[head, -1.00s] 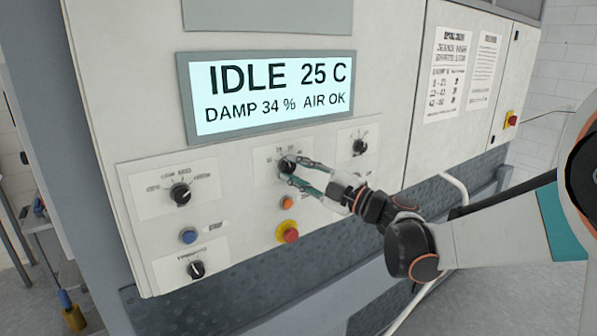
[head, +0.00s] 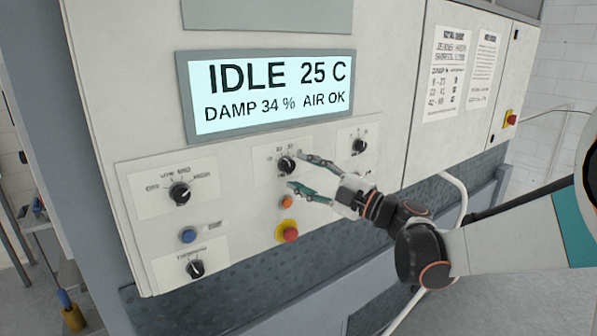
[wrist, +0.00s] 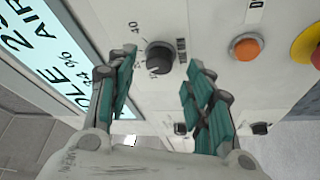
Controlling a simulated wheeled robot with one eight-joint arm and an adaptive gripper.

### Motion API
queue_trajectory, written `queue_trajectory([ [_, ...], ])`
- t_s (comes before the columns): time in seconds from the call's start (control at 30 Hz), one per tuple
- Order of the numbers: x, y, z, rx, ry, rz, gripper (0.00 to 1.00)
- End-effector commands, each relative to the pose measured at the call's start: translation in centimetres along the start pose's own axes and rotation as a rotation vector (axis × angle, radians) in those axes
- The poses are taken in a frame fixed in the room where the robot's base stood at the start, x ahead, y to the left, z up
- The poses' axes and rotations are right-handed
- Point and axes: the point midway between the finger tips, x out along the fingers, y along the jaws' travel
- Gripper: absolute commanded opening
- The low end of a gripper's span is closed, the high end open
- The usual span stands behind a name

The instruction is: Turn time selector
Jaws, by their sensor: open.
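The black time selector knob (head: 286,165) sits on a small white plate with printed marks, in the middle of the washer panel below the display. In the wrist view the knob (wrist: 159,57) has numbers around it, "40" being legible, and stands just beyond the fingertips. My gripper (head: 296,172) is open in front of the panel, slightly right of the knob. In the wrist view its two teal-and-grey fingers (wrist: 158,80) are spread apart with the knob in line with the gap. The fingers do not appear to touch the knob.
The display (head: 270,92) reads IDLE, 25 C. Other black knobs sit at left (head: 179,192), lower left (head: 196,268) and right (head: 359,146). A blue button (head: 188,235), an orange button (head: 286,202) and a red-and-yellow emergency stop (head: 289,232) are nearby.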

Motion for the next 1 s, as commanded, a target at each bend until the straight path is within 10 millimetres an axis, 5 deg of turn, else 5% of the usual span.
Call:
queue_trajectory([
  [0.3, -6.5, 0.0, 0.1, -0.001, -0.004, 0.001, 0.48],
  [0.5, -8.9, 0.0, 0.1, -0.001, -0.002, 0.0, 0.48],
  [1.0, -9.4, 0.2, -0.1, -0.005, -0.007, 0.008, 0.48],
])
